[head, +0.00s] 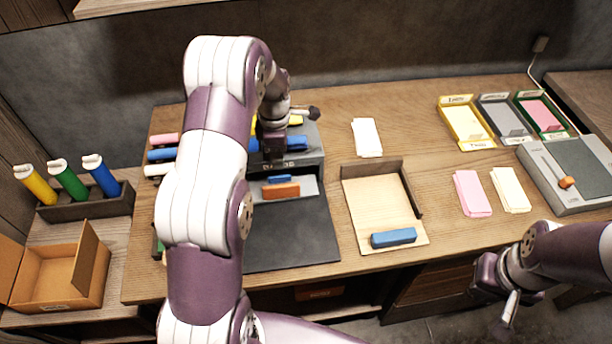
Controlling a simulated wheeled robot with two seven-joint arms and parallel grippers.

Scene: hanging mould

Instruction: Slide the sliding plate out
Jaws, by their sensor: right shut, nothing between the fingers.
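A dark grey machine (312,165) stands left of the table's middle. A blue block and an orange block (281,190) lie in its front opening. A flat dark plate (292,240) extends from its front toward the table's front edge; I cannot tell whether this is the sliding plate. My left gripper (272,153) points down over the machine's top, close to a blue piece (297,143); its fingertips are too dark to tell whether they are open or touching anything. My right gripper (484,286) is shut and empty beyond the table's front edge. My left arm hides the machine's left side.
A tan tray (365,205) holds a blue block (393,237). Pink and cream slabs, coloured trays and a grey slider device (580,172) occupy the right. Coloured rolls (68,180) and an open cardboard box (60,280) stand at left. Bare wood lies right of the tan tray.

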